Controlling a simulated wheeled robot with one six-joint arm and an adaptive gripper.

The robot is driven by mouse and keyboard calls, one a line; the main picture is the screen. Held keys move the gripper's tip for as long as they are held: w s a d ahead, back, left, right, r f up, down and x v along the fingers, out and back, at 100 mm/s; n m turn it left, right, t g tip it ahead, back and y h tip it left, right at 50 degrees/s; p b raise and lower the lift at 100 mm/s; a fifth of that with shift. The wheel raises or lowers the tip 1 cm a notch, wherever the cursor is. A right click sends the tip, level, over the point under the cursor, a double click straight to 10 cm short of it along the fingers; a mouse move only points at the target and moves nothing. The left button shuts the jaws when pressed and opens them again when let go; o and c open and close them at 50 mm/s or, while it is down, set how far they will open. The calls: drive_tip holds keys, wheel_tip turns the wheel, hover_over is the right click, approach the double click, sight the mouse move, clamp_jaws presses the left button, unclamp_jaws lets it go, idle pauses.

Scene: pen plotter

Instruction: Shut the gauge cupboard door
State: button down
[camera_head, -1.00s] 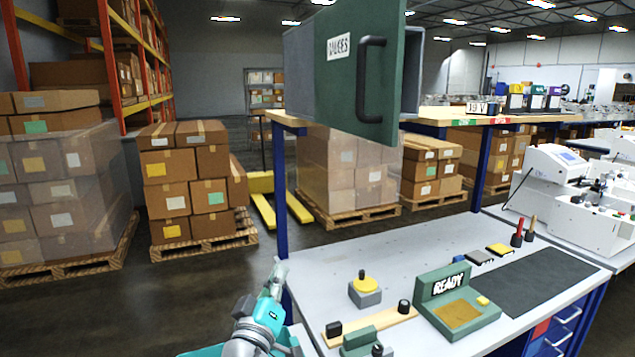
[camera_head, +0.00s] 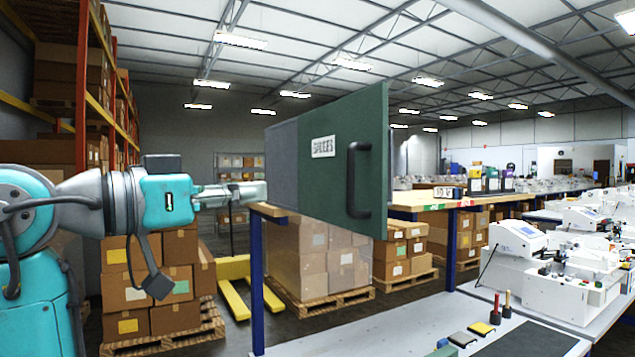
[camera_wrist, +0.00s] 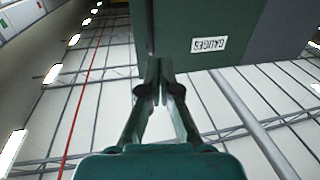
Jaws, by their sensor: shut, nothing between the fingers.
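The gauge cupboard shows in the head view as a grey body (camera_head: 281,165) with a green door (camera_head: 330,190). The door bears a white gauges label (camera_head: 323,147) and a black handle (camera_head: 357,180). It stands at an angle, its handle side nearer the camera; how wide the gap is cannot be told. My gripper (camera_head: 262,192) is shut and empty, beside the cupboard's left side. In the wrist view the shut fingertips (camera_wrist: 160,65) overlap the edge of a green panel, near the label (camera_wrist: 209,44); contact cannot be told.
The cupboard stands on a wooden shelf (camera_head: 425,202) with blue posts (camera_head: 257,290). The grey bench (camera_head: 390,330) lies below. Stacked cartons (camera_head: 180,285) stand behind my arm, and white machines (camera_head: 575,265) are at the right. The air left of the cupboard is otherwise clear.

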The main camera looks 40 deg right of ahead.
drive_tip(key=s+d+r, duration=0.1)
drive_tip(key=s+d, duration=0.1)
drive_tip(key=d, duration=1.1)
drive_tip(key=shift+s+d+m+g+y, duration=0.2)
drive_tip(key=shift+s+m+g+y, duration=0.1)
drive_tip(key=shift+s+m+y, duration=0.1)
